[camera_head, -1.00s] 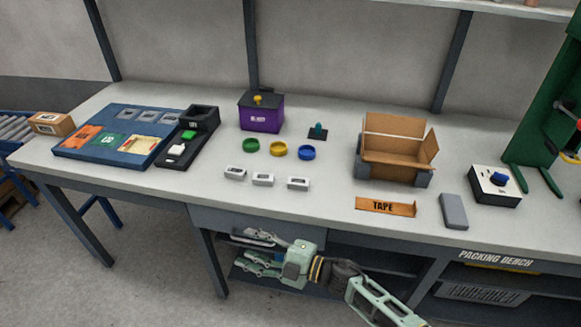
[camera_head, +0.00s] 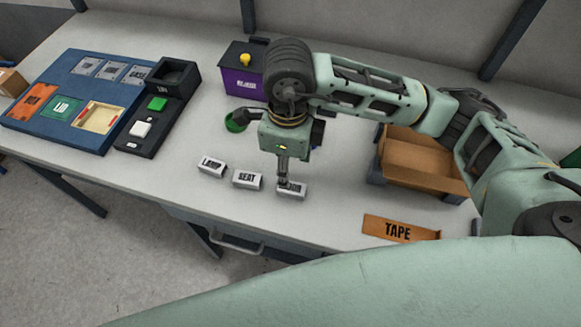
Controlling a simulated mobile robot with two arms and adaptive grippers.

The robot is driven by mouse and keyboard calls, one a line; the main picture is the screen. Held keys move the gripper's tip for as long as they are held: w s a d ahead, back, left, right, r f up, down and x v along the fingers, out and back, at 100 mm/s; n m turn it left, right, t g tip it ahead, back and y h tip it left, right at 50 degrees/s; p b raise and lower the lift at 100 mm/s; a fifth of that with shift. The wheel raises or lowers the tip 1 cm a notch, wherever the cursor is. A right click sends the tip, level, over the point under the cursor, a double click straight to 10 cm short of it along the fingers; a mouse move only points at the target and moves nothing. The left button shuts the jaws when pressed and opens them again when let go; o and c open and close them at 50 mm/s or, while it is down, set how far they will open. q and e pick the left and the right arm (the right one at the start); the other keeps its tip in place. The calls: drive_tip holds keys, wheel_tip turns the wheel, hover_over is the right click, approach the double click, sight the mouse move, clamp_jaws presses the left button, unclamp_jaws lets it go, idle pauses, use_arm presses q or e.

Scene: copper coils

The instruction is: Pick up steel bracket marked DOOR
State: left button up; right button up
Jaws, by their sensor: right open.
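The steel bracket marked DOOR (camera_head: 298,190) lies on the bench at the right end of a row of three. Its label is partly covered by my gripper, and the last letters show. The bracket marked SEAT (camera_head: 247,179) and the bracket marked LAMP (camera_head: 212,167) lie to its left. My right gripper (camera_head: 283,182) points down at the DOOR bracket, with its fingertips at the left part of the block. It is open; whether the fingers touch the bracket cannot be told. My left gripper is not in view.
A purple box (camera_head: 242,84) stands behind my arm, near a green ring (camera_head: 234,124). A cardboard box (camera_head: 415,162) is at the right, with an orange TAPE plate (camera_head: 399,229) in front. A blue tray (camera_head: 55,92) and black holder (camera_head: 140,142) are left.

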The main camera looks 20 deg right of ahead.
sight(292, 189)
drive_tip(key=shift+d+f, duration=0.1)
drive_tip(key=shift+f, duration=0.25)
drive_tip(key=f, duration=0.2)
drive_tip(key=f+p, duration=0.1)
drive_tip(key=f, duration=0.1)
drive_tip(key=f+p, duration=0.1)
drive_tip(key=f, duration=0.1)
drive_tip(key=shift+s+f, duration=0.15)
drive_tip(key=shift+s, duration=0.1)
drive_tip(key=shift+f, duration=0.3)
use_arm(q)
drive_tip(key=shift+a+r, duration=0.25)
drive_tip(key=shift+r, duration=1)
use_arm(e)
drive_tip(key=shift+a, duration=0.2)
drive_tip(key=shift+c, duration=0.3)
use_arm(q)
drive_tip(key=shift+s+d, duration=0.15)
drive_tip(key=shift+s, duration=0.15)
use_arm(e)
clamp_jaws()
